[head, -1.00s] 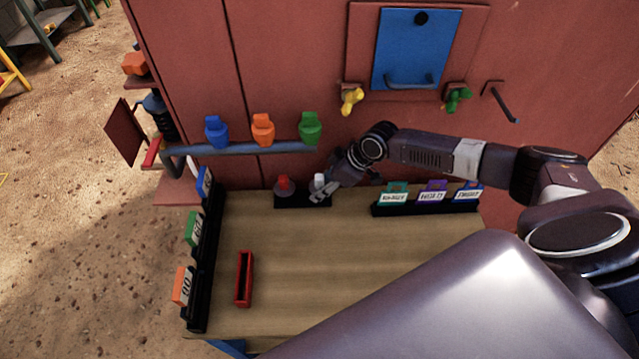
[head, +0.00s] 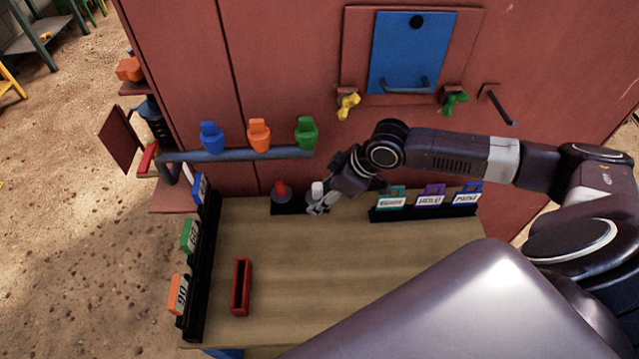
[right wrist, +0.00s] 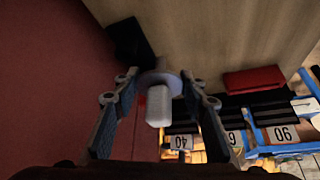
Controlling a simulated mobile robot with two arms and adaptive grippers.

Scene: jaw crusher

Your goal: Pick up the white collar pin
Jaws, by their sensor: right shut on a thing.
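The white collar pin (head: 317,188) has a white top and a grey collar. It is at the black holder (head: 290,208) at the back of the wooden table, right of a red-topped pin (head: 281,190). My right gripper (head: 318,205) is shut on the white pin. In the right wrist view the white pin (right wrist: 165,100) shows between the two fingers (right wrist: 160,105), its grey collar behind the white end. I cannot tell whether the pin is clear of the holder. My left gripper is not in view.
A rack of teal, purple and blue tags (head: 428,203) stands close right of my gripper. A pipe (head: 235,155) with blue, orange and green pieces runs along the red machine wall. An open red box (head: 241,287) lies on the table, whose middle is clear.

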